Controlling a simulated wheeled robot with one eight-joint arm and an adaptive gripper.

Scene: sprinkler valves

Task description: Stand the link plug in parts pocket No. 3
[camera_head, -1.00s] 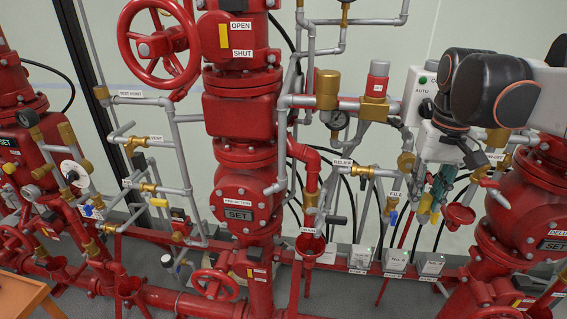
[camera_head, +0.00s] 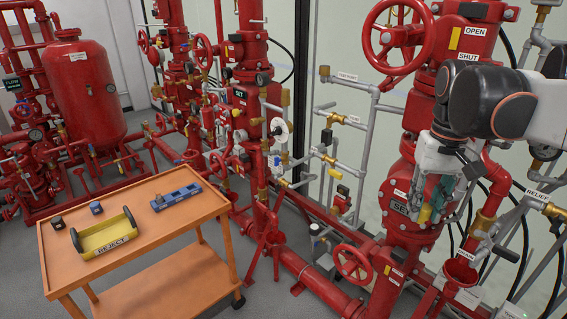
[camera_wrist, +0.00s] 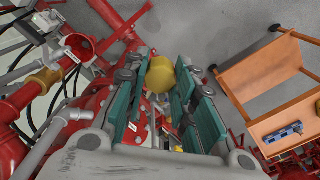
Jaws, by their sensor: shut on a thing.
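My gripper (camera_head: 442,190) is at the right in the head view, pointing down, with teal fingers. It is shut on a yellow piece (camera_head: 424,213), which appears to be the link plug; its lower end shows below the fingers. In the wrist view the yellow piece (camera_wrist: 161,75) sits between the finger pads of my gripper (camera_wrist: 160,95). It is held in the air, well away from the cart. A blue block with pockets (camera_head: 178,197) lies on the orange cart; it also shows in the wrist view (camera_wrist: 283,133). Pocket numbers are too small to read.
The orange cart (camera_head: 150,250) stands at the lower left. Red pipes and a red handwheel (camera_head: 354,263) stand between my gripper and the cart.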

